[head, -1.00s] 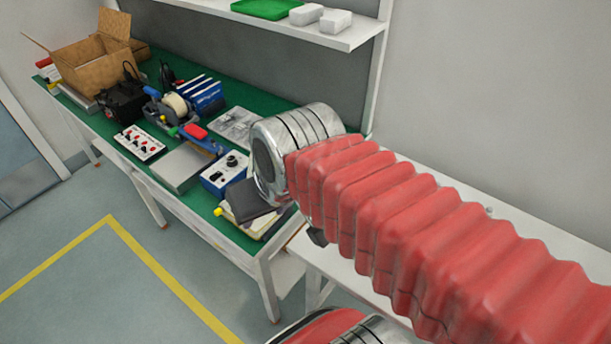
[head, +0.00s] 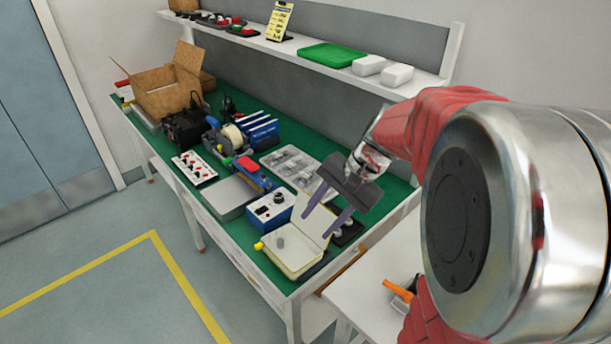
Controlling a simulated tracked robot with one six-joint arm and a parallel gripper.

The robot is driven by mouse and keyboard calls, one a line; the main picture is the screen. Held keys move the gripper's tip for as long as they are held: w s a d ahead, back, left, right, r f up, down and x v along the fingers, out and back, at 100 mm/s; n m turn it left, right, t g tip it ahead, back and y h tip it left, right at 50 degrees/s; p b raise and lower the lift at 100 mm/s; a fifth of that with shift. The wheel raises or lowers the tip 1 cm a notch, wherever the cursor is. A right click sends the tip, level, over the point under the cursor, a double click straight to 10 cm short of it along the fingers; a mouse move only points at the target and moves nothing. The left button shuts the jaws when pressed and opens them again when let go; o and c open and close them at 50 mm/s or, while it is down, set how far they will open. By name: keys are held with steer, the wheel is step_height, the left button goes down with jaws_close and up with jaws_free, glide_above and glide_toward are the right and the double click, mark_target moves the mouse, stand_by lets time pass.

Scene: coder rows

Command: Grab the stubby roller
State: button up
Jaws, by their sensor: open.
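My gripper (head: 315,225) is open, its two purple fingers apart and pointing down over the near right end of the green bench. Nothing shows between the fingers. Below and left of it lies an open shallow case (head: 293,262) with a pale inside and yellow rim. A small grey stubby cylinder (head: 280,242) shows in or on this case; it may be the stubby roller, but I cannot tell for sure. The fingers look apart from it. A black holder with pale round pieces (head: 347,232) is partly hidden behind the gripper.
A blue box with a knob (head: 270,212), a clear compartment box (head: 290,165), a tape dispenser (head: 225,138) and a cardboard box (head: 168,92) crowd the green bench. A shelf (head: 330,72) runs above. An orange-handled item (head: 398,290) lies on the white table at right.

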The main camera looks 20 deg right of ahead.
steer(key=w+d+f+m+t+y, duration=0.1)
steer(key=d+f+m+t, duration=0.1)
steer(key=d+f+m, duration=0.3)
steer(key=w+d+f+m+t+y, duration=0.2)
steer(key=d+f+m, duration=0.3)
steer(key=d, duration=0.9)
steer(key=w+d+f+m+t+y, duration=0.1)
steer(key=w+d+f+m+t, duration=0.1)
steer(key=d+f+m+t, duration=0.2)
steer(key=shift+d+f+m, duration=0.5)
steer(key=shift+d+f, duration=0.55)
steer(key=shift+d, duration=0.3)
steer(key=shift+d+f+m, duration=0.5)
steer(key=shift+d+f, duration=0.5)
steer(key=shift+d, duration=0.3)
glide_toward(351, 219)
steer(key=x, duration=0.3)
steer(key=shift+w+a+f, duration=0.1)
steer(key=shift+w+f, duration=0.1)
steer(key=shift+w, duration=0.05)
steer(key=shift+x, duration=2.6)
steer(key=shift+c, duration=0.5)
